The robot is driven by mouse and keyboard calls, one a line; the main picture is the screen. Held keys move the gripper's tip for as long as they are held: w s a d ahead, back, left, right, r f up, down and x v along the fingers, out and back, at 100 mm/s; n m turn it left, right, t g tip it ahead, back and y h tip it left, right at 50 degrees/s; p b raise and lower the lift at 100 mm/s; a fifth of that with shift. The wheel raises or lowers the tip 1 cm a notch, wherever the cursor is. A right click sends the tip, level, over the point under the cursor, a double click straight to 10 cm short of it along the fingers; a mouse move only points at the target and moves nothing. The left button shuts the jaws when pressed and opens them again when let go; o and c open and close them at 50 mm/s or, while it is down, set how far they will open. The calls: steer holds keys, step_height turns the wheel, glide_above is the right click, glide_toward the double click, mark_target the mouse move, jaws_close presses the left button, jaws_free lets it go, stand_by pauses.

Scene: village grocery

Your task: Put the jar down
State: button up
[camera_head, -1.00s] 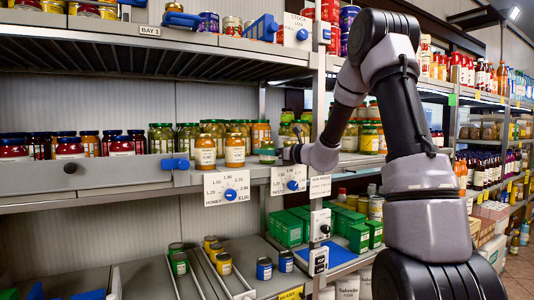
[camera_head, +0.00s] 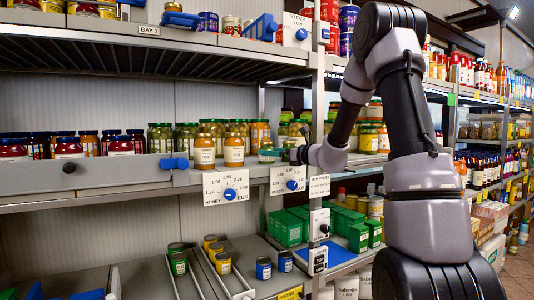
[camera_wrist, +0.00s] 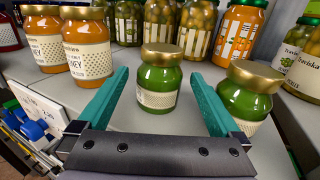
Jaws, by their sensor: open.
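A green jar (camera_wrist: 159,78) with a gold lid and a pale label stands upright on the grey shelf (camera_wrist: 130,117) in the wrist view. My gripper (camera_wrist: 159,74) is open, with one teal finger on each side of this jar's near side. Gaps show between the fingers and the jar. A second green jar (camera_wrist: 247,95) stands just outside the right finger, which partly hides it.
Two orange honey jars (camera_wrist: 86,47) stand to the left in the wrist view. Taller jars of olives (camera_wrist: 197,25) line up behind. More jars (camera_wrist: 305,62) crowd the right side. Price dials (camera_head: 289,182) hang on the shelf's front edge.

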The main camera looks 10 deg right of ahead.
steer(key=v, duration=0.8)
steer(key=shift+s+d, duration=0.25)
steer(key=shift+s, duration=0.1)
steer(key=s+a+r+n+g, duration=0.1)
steer(key=s+a+n+g, duration=0.4)
steer(key=s, duration=0.3)
steer(key=s+a+n+g, duration=0.3)
steer(key=s+a+n, duration=0.2)
steer(key=s+n, duration=0.25)
steer(key=s+d+n+h, duration=0.4)
steer(key=s+n, duration=0.1)
steer(key=s, duration=0.2)
steer(key=s+d+n+t+h, duration=0.1)
steer(key=s+d+n+h, duration=0.3)
steer(key=s, duration=0.4)
steer(key=shift+s+d+n+h, duration=0.2)
steer(key=shift+s+n+h, duration=0.15)
steer(key=shift+n+h, duration=0.7)
steer(key=shift+r+y, duration=0.1)
steer(key=shift+y, duration=0.15)
